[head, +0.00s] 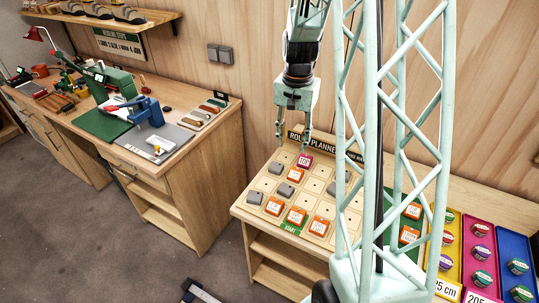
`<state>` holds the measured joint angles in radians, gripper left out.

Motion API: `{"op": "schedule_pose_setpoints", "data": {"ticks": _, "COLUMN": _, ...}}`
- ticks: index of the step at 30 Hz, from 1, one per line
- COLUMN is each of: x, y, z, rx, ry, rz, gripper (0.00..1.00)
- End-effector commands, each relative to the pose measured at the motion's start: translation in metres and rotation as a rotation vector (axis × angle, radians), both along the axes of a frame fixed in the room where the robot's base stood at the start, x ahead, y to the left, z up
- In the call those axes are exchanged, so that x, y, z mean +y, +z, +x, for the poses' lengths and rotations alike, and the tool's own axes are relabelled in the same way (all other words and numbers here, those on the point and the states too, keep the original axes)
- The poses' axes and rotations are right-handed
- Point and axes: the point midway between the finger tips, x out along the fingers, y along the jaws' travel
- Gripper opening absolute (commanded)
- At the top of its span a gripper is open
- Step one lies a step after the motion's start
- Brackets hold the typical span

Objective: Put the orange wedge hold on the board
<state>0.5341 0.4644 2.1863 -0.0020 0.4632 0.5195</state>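The board (325,188) lies on the bench, with rows of pale squares and a "Route Planner" sign along its back edge. On it are several orange pieces (274,206), several grey pieces (285,190) and a magenta "TOP" piece (304,161). More orange pieces (413,211) lie on a green strip right of the board, partly behind my column. I cannot tell which orange piece is the wedge hold. My gripper (293,141) points down above the back left of the board, its fingers apart, with nothing seen between them.
My lattice column hides the board's right part. Yellow, magenta and blue trays (515,241) with round tins stand at the right. A separate workbench (190,155) at the left carries a green mat, a blue tool and other gear. A wooden wall is close behind the board.

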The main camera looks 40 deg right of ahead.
Motion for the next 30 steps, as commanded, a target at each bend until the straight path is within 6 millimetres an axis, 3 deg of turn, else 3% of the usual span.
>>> {"op": "schedule_pose_setpoints", "data": {"ticks": 14, "x": 0.065, "y": 0.088, "z": -0.010, "rx": -0.047, "ry": 0.176, "rz": -0.031, "gripper": 0.36}}
{"op": "schedule_pose_setpoints", "data": {"ticks": 30, "x": 0.137, "y": 0.170, "z": -0.044, "rx": -0.097, "ry": 0.373, "rz": -0.063, "gripper": 0.36}}
